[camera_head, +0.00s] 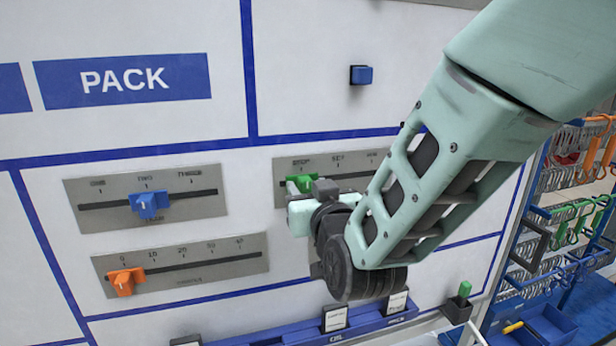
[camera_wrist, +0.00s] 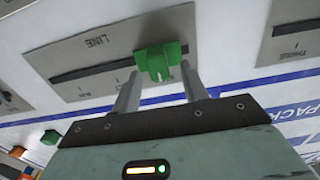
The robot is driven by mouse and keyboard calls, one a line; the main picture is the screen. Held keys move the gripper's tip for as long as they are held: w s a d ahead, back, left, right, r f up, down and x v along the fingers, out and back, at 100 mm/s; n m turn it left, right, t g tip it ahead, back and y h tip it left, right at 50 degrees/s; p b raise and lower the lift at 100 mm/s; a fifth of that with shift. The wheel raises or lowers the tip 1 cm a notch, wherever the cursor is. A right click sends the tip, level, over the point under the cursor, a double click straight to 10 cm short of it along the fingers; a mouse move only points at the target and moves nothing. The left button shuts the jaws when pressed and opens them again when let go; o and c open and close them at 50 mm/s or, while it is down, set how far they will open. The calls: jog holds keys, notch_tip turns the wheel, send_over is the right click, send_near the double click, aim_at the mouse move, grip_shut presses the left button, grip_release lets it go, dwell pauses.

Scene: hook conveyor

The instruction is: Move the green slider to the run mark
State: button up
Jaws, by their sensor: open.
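The green slider (camera_head: 299,184) sits at the left end of the slot in its grey plate (camera_head: 281,168), by the leftmost mark. In the wrist view, turned upside down, the green slider (camera_wrist: 159,61) is at the right part of the slot, and the plate reads LINE. The run mark (camera_wrist: 82,98) shows at the far left there; in the head view my arm covers part of the plate's right end. My gripper (camera_wrist: 160,77) is open, one finger on each side of the green slider's near end. Contact cannot be told.
A blue slider (camera_head: 149,204) and an orange slider (camera_head: 126,281) sit on two other plates to the left. A blue knob (camera_head: 361,75) is above. A dark holder with a green-handled item (camera_head: 463,291) is at lower right, beside racks of hooks (camera_head: 575,170).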

jog(key=shift+w+a, duration=0.15)
jog(key=shift+w, duration=0.5)
grip_shut()
jog(key=w+d+b, duration=0.1)
jog(key=d+b, duration=0.1)
jog(key=d, duration=0.2)
jog(key=w+d+b, duration=0.1)
jog(key=d+b, duration=0.2)
jog(key=d, duration=0.2)
jog(key=w+d+b, duration=0.2)
jog(key=d+b, duration=0.1)
jog(key=d, duration=0.2)
jog(key=shift+f, duration=0.2)
jog(key=shift+w+d+r+b, duration=0.1)
jog(key=shift+d+r+b, duration=0.05)
jog(key=shift+d+b, duration=0.2)
jog(key=shift+d, duration=0.1)
grip_release()
jog(key=shift+d, duration=0.1)
